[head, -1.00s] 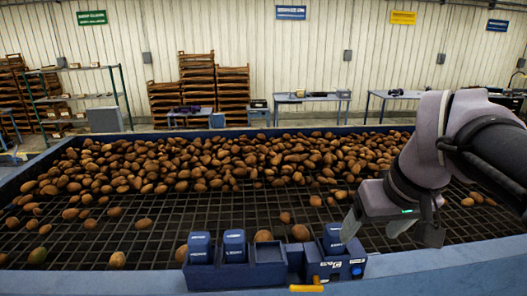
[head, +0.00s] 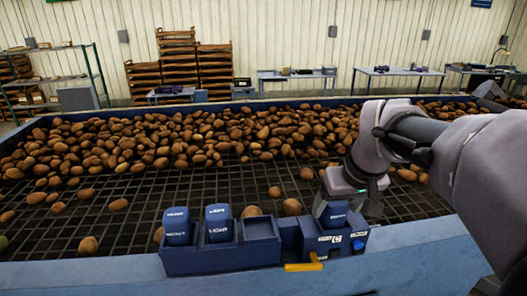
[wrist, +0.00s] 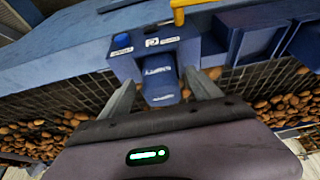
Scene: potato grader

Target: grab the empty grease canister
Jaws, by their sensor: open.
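A dark blue canister (head: 334,213) with a white label sits in the dispenser dock (head: 322,240) at the right end of the blue rack. My gripper (head: 345,205) is over it, partly hiding it in the head view. In the wrist view the canister (wrist: 161,90) lies between the two spread fingers of my gripper (wrist: 159,79). The jaws are open, and I cannot tell whether either finger touches it. Two more blue canisters, one on the left (head: 178,226) and one beside it (head: 218,223), stand in the rack; their labels are too small to read surely.
An empty slot (head: 262,228) lies between the standing canisters and the dock. A yellow lever (head: 303,266) and a blue button (head: 358,244) are on the dock's front. Potatoes (head: 170,140) cover the mesh bed behind. The blue front rail (head: 410,245) is clear on the right.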

